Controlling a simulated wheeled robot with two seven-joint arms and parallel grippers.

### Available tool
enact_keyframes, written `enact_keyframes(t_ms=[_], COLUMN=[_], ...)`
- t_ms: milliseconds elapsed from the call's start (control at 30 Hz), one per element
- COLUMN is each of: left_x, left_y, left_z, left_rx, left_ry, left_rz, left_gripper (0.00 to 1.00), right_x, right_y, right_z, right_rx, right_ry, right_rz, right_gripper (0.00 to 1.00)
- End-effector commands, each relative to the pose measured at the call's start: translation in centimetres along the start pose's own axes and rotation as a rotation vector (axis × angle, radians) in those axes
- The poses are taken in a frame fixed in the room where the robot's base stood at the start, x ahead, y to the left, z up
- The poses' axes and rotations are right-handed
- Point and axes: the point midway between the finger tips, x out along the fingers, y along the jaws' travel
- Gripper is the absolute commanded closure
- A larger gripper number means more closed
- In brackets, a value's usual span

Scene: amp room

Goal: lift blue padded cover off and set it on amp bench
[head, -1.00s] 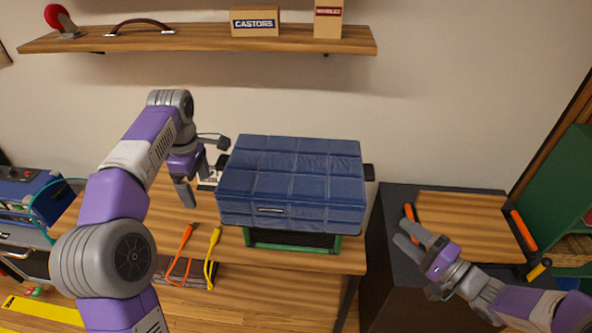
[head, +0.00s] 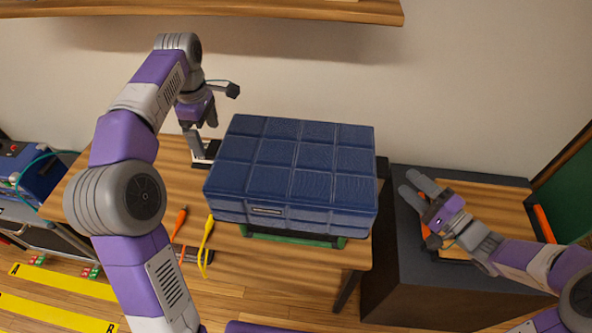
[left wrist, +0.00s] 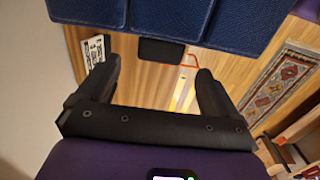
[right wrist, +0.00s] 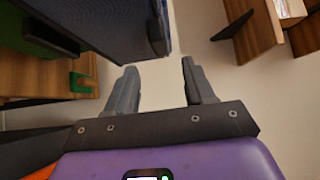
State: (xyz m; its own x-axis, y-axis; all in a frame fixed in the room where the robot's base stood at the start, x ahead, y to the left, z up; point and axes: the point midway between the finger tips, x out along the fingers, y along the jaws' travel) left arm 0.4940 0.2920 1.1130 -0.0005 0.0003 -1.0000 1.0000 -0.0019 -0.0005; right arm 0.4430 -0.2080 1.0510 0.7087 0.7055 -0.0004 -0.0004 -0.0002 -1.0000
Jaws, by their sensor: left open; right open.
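The blue padded cover (head: 293,170) sits over the amp on the wooden bench (head: 110,193), with a strip of green amp edge (head: 300,237) showing below it. A dark tab (left wrist: 161,51) sticks out from the cover's side in the left wrist view, between the fingers. My left gripper (head: 204,140) is open and empty, just left of the cover. My right gripper (head: 416,190) is open and empty, right of the cover and above the dark cabinet. The cover's side also shows in the right wrist view (right wrist: 110,25), with another dark tab (right wrist: 157,36).
A dark cabinet (head: 400,275) with a wooden top stands at the right. A shelf (head: 250,8) hangs on the wall above. Bench space left of the cover is partly clear.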

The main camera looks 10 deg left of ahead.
Motion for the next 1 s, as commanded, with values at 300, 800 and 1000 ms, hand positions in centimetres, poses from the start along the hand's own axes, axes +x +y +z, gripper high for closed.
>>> enact_keyframes(t_ms=[300,800,1000], left_x=[4.4,7.1,7.1], left_y=[-0.1,0.0,0.0], left_z=[-0.1,0.0,0.0], left_rx=[-0.001,-0.001,-0.001], left_ry=[0.0,0.0,0.0], left_rz=[-0.003,0.002,0.001], left_gripper=[0.06,0.06,0.23], right_x=[4.5,7.2,7.1], right_y=[0.0,0.0,0.0], right_z=[0.1,0.0,0.0], right_rx=[0.0,0.0,0.0], right_ry=[-0.005,0.0,-0.001], right_rz=[-0.001,0.0,0.0], right_gripper=[0.47,0.47,0.64])
